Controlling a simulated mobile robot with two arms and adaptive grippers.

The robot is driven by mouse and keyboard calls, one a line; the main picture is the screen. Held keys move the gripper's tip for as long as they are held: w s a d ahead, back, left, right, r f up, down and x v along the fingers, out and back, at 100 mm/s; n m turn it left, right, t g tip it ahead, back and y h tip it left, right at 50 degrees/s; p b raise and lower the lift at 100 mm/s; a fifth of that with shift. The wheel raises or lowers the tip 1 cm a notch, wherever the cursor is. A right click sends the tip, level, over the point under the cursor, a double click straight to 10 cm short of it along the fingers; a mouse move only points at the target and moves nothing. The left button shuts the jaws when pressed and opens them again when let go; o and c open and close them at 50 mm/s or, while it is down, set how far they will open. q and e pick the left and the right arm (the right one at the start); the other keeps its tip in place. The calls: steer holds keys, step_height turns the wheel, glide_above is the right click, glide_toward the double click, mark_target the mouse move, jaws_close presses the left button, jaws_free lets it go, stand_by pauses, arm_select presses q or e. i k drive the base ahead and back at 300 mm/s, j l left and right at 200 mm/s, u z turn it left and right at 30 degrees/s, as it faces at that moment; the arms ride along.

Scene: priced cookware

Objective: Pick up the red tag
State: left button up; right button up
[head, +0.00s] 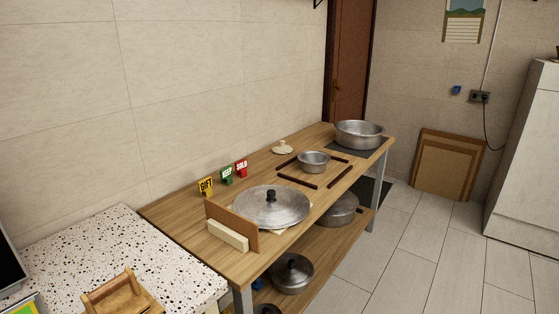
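The red tag (241,168), lettered "SOLD", stands upright near the back edge of the wooden table (193,220), by the wall. A green tag (226,175) lettered "KEEP" stands just left of it, and a yellow tag (206,186) lettered "GIFT" stands further left. Neither of my grippers shows in the head view.
A large lidded pan (285,209) sits in front of the tags, beside an upright brown board (231,226). A small pot (313,164) stands among dark bars, and a wide pot (359,135) stands at the far end. A speckled counter (100,255) is at left.

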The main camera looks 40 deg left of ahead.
mark_target(240, 166)
steer(key=i+l+u, duration=0.15)
steer(key=i+u, duration=0.35)
steer(key=i+l+u, duration=0.25)
steer(key=i+u, duration=0.25)
steer(key=i+l+u, duration=0.25)
steer(key=l+u, duration=0.25)
steer(key=j, duration=0.1)
